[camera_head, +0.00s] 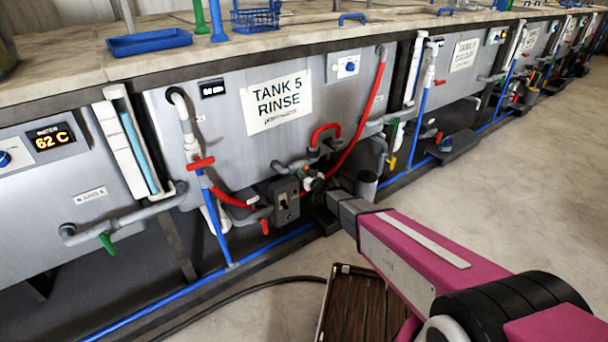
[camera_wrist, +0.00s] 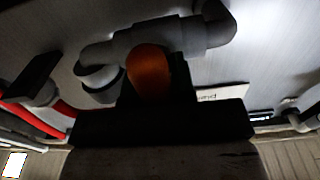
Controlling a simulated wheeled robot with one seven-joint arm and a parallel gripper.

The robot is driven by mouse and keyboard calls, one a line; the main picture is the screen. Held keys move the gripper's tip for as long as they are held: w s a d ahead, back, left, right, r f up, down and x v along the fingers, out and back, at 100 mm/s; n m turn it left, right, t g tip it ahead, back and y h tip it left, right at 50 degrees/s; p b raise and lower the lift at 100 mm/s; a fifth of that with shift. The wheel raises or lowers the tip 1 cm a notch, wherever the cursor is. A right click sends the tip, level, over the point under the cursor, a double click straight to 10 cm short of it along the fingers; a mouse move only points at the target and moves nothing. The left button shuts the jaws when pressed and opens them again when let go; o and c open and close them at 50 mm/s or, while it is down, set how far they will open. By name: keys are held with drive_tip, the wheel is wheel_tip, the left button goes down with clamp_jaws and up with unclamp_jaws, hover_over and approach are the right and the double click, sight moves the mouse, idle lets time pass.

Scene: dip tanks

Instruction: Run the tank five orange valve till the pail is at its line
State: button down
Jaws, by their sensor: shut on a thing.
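Tank five (camera_head: 280,95) is a grey panel labelled "TANK 5 RINSE" in the head view. My gripper (camera_head: 322,206) reaches the pipework low on its front. In the wrist view, the orange valve handle (camera_wrist: 149,72) stands in front of a grey pipe, between the dark fingers of my gripper (camera_wrist: 152,95). My gripper is shut on this handle. A grey, pail-like container (camera_head: 366,187) stands just right of my gripper. Its level and any line on it cannot be made out.
A red hose (camera_head: 366,120) curves close to my gripper. A dark pump box (camera_head: 285,200) and a red-handled valve (camera_head: 200,163) are to the left. A brown slatted crate (camera_head: 352,305) lies on the floor below my arm. Open floor (camera_head: 500,200) is to the right.

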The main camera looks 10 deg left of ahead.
drive_tip(key=c, duration=1)
unclamp_jaws()
drive_tip(key=shift+o, duration=0.2)
drive_tip(key=v, duration=1.1)
